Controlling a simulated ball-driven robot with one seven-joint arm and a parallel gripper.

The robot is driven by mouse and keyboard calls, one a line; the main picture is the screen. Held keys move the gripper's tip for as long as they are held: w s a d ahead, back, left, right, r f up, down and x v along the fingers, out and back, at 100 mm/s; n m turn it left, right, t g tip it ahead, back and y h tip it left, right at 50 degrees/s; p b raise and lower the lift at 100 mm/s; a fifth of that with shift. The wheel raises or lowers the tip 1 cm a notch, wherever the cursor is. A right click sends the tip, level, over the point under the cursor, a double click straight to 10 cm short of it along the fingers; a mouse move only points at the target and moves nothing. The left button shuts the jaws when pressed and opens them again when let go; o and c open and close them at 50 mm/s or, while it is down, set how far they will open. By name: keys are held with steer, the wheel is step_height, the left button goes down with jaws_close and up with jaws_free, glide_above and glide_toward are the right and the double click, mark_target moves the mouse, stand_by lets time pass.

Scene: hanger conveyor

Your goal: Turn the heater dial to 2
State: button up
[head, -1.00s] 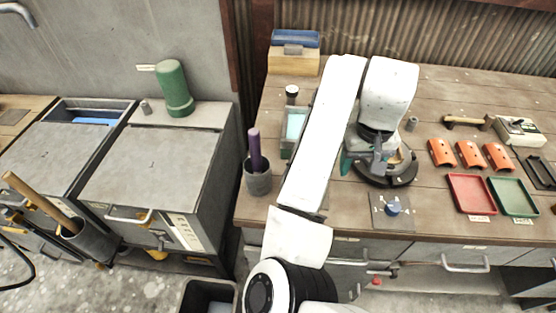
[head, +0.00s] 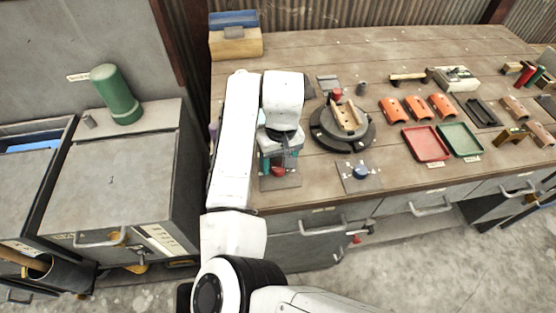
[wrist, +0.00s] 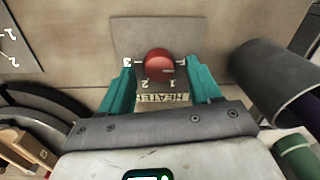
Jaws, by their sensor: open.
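The heater dial is a red round knob (wrist: 158,65) on a grey plate (wrist: 128,36) lettered HEATER, with 1, 2 and 3 around it. In the wrist view a pale mark on the knob lies toward its right side, near the 1; its exact setting is hard to tell. My gripper (wrist: 161,82) is open, with one teal finger on each side of the knob and apart from it. In the head view my gripper (head: 279,157) is over the red dial (head: 278,171), which it partly covers.
A blue dial (head: 361,172) on its own plate sits to the right. A round dark turntable (head: 343,140) with a wooden block is behind it. A dark grey cylinder (wrist: 272,84) stands close right of the dial in the wrist view. Red (head: 426,158) and green trays lie farther right.

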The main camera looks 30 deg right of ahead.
steer(key=shift+f, duration=0.45)
steer(key=c, duration=1)
steer(key=shift+c, duration=0.2)
